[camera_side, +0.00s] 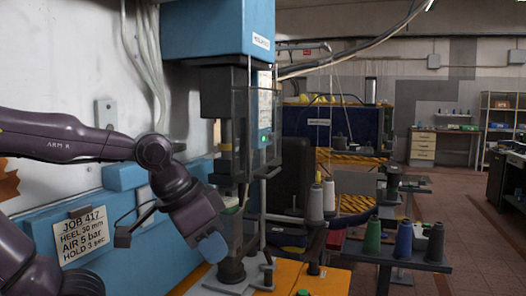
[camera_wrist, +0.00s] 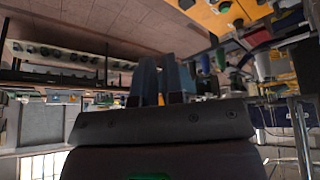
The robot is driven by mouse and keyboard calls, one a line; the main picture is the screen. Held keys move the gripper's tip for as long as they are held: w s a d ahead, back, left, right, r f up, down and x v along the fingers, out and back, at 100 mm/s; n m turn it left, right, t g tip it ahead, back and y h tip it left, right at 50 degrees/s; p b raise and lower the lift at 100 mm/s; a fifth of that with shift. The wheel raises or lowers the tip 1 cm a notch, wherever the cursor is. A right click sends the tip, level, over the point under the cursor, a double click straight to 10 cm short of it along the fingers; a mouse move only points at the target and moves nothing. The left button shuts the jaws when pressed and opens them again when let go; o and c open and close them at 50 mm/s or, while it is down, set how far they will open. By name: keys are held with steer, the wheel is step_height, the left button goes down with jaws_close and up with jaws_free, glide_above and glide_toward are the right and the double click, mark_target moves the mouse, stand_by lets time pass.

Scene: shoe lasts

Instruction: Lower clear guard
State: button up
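The clear guard (camera_side: 242,140) appears as a see-through panel with faint edges in front of the press column, below the blue press head (camera_side: 218,28). It looks raised, with its lower edge above the press base. A short bar sticks out near its lower right corner. My gripper (camera_side: 212,247) points down, left of the press post and below the guard, apart from the guard. In the wrist view my two blue-grey fingers (camera_wrist: 162,80) stand close together with a narrow gap. I see nothing held between them, but cannot tell whether they are fully shut.
The dark press post (camera_side: 232,262) stands on a plate at the orange table (camera_side: 320,280). Thread cones (camera_side: 403,240) stand to the right. A job sign (camera_side: 84,232) hangs on the blue panel at left. Upright rods beside the guard are close to my gripper.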

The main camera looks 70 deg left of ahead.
steer(key=w+t, duration=0.1)
steer(key=w, duration=0.1)
steer(key=w+r+n+t+h, duration=0.1)
steer(key=w, duration=0.1)
steer(key=w+r+t, duration=0.1)
steer(key=w, duration=0.1)
steer(key=shift+d+n, duration=0.3)
steer(key=shift+n, duration=0.1)
jaws_close()
steer(key=w+a+r+n+t+y, duration=0.2)
steer(key=w+a+r+t, duration=0.2)
steer(key=w+r, duration=0.15)
steer(key=s+a+r+n+g+y, duration=0.25)
steer(key=a+n+y, duration=0.25)
steer(key=a+y, duration=0.6)
steer(key=shift+t+h, duration=0.25)
steer(key=shift+h, duration=0.25)
steer(key=x, duration=1)
steer(key=shift+r, duration=0.3)
steer(key=a+f, duration=0.1)
steer(key=w+f, duration=0.1)
steer(key=shift+w+a+f, duration=0.2)
steer(key=shift+a+f, duration=0.05)
steer(key=shift+a, duration=0.1)
steer(key=shift+w+a+f, duration=0.25)
steer(key=shift+f, duration=0.25)
